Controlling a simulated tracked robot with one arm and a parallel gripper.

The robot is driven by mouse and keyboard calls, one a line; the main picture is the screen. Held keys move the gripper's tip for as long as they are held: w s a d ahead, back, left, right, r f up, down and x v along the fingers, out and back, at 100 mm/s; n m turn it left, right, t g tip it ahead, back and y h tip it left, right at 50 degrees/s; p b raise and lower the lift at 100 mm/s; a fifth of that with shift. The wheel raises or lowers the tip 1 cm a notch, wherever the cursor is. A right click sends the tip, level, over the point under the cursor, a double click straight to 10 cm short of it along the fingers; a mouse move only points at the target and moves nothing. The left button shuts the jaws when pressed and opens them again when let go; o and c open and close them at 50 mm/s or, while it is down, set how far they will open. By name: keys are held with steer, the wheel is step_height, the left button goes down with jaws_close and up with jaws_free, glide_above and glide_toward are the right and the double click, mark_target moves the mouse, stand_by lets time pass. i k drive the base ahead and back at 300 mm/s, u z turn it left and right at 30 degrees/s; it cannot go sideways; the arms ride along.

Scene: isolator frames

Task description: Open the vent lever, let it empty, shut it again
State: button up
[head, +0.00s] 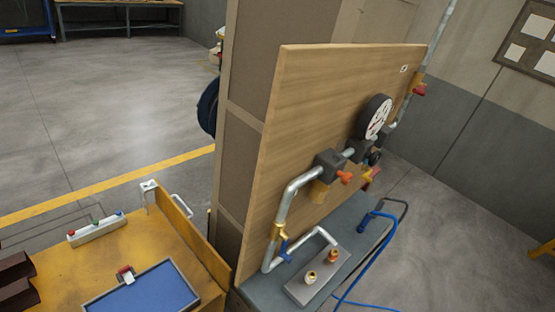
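A wooden panel (315,110) stands upright and carries grey pipework with a round white-faced gauge (378,118). A small orange-red handle (345,177) sits on the pipe below and left of the gauge. A blue lever (286,250) is on a brass valve low at the left of the pipe. A red handle (419,89) is at the panel's upper right, by the riser pipe. I cannot tell which of these is the vent lever, or whether it is open or shut. The gauge reading is too small to make out. My gripper is not in view.
A grey bench (350,215) under the panel holds a metal plate (318,277) with two brass fittings and a blue hose (365,262). A yellow workbench (185,262) with a blue tray (150,290) stands left. Open floor (105,110) lies beyond.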

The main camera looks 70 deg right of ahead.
mark_target(286, 238)
steer(key=z, duration=0.1)
steer(key=k, duration=0.8)
steer(key=z, duration=1.4)
steer(key=i, duration=0.5)
steer(key=z, duration=0.05)
